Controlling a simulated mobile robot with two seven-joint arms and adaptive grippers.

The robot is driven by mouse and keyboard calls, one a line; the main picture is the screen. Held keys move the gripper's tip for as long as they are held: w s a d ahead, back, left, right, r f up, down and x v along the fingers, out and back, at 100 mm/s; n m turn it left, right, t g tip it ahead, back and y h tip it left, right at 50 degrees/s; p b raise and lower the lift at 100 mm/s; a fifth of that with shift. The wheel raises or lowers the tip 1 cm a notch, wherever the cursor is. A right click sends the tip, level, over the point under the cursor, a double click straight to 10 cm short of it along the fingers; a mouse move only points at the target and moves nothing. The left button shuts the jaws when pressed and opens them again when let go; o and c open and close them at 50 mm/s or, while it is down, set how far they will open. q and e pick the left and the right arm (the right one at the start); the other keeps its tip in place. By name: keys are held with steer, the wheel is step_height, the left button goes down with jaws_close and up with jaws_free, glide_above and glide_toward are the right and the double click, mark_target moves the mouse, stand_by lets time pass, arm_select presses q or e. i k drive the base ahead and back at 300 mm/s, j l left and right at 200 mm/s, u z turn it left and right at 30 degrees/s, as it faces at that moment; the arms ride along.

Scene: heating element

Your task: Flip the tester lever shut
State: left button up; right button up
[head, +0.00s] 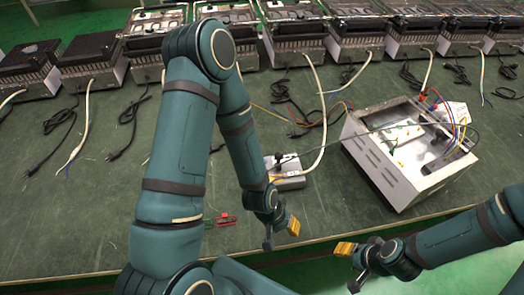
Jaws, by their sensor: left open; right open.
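A small light-grey box (290,182), which looks like the tester, sits on the green bench, partly hidden behind my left forearm. A dark part shows on its top, but I cannot make out the lever or its position. My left gripper (281,235) is open and empty, nearer the bench's front edge than the box and apart from it. My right gripper (350,265) is open and empty, at the front edge, right of the left one. An open white metal housing (375,165) with coloured wires stands tilted in view to the right of the box.
A row of several dark-topped appliances (298,35) lines the back of the bench (100,190), with loose cables in front. A pale cable (322,110) runs towards the grey box. Red and dark clips (225,221) lie left of my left gripper. The left bench front is clear.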

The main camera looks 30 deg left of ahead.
mark_target(279, 155)
steer(key=u, duration=0.7)
